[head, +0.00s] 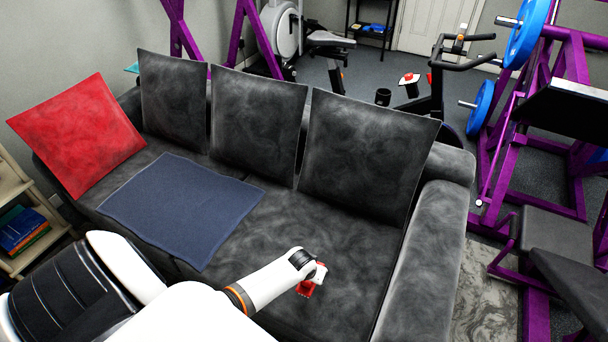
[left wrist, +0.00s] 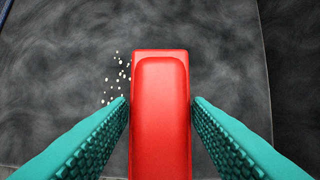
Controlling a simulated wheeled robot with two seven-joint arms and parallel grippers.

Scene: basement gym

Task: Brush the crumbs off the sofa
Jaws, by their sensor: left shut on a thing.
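A dark grey sofa (head: 330,237) fills the middle of the head view. My left gripper (head: 314,278) is low over the right part of its seat. In the left wrist view, the gripper's two teal fingers (left wrist: 160,118) are shut on a red brush (left wrist: 160,85), one on each side. The red brush also shows in the head view (head: 305,289). White crumbs (left wrist: 121,76) lie scattered on the seat just left of the brush. I cannot tell whether the brush touches the seat; its underside is hidden. My right gripper is in neither view.
A blue-grey cloth (head: 180,208) lies flat on the seat's left part. A red cushion (head: 78,134) leans at the left end, and several grey cushions (head: 368,155) stand along the back. The right armrest (head: 425,265) bounds the seat. Purple gym racks (head: 490,160) stand beyond it.

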